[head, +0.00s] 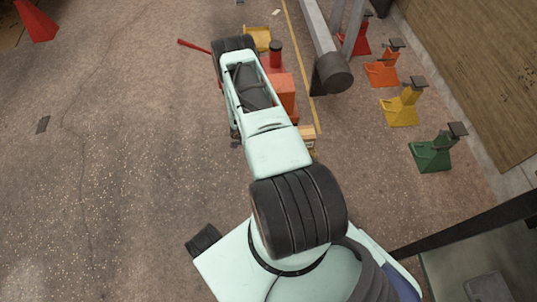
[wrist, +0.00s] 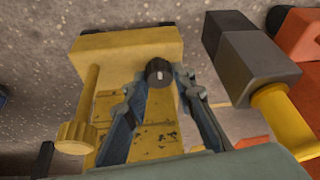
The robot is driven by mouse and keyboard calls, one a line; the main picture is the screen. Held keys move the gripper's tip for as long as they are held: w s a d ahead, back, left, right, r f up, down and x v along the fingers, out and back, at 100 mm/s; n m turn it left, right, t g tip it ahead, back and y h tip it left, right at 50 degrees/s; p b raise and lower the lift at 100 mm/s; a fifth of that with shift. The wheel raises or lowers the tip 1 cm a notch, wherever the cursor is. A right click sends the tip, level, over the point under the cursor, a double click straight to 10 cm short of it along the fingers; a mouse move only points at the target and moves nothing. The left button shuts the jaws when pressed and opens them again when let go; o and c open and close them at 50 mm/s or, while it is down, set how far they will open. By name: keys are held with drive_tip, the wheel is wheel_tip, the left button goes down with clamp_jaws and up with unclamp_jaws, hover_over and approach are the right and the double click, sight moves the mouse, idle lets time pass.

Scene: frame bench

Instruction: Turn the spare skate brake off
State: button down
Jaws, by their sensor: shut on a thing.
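A yellow block-shaped body, which looks like the spare skate (wrist: 120,45), fills the middle of the wrist view, with worn, chipped paint lower down. A small round black knob (wrist: 159,72) with a short white mark is on its front face. The mark looks roughly upright in the picture. My gripper (wrist: 160,84) has its two blue-grey fingers on either side of the knob and is shut on it. A yellow post with a ribbed yellow cap (wrist: 77,137) stands at the left of the body. In the head view, a yellow thing (head: 258,38) shows partly behind my arm; my fingers are hidden there.
A dark grey block on a yellow post (wrist: 250,65) stands close at the right in the wrist view. In the head view, red, orange, yellow and green stands (head: 433,153) line the right side. A grey metal beam (head: 325,45) and a red-orange object (head: 282,92) are near my arm. Left floor is mostly clear.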

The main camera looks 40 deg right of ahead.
drive_tip(key=c, duration=1.6)
unclamp_jaws()
drive_tip(key=shift+r, duration=0.1)
drive_tip(key=v, duration=1.1)
drive_tip(key=shift+w+a+r, duration=0.1)
drive_tip(key=shift+a+r, duration=0.15)
drive_tip(key=shift+r, duration=0.1)
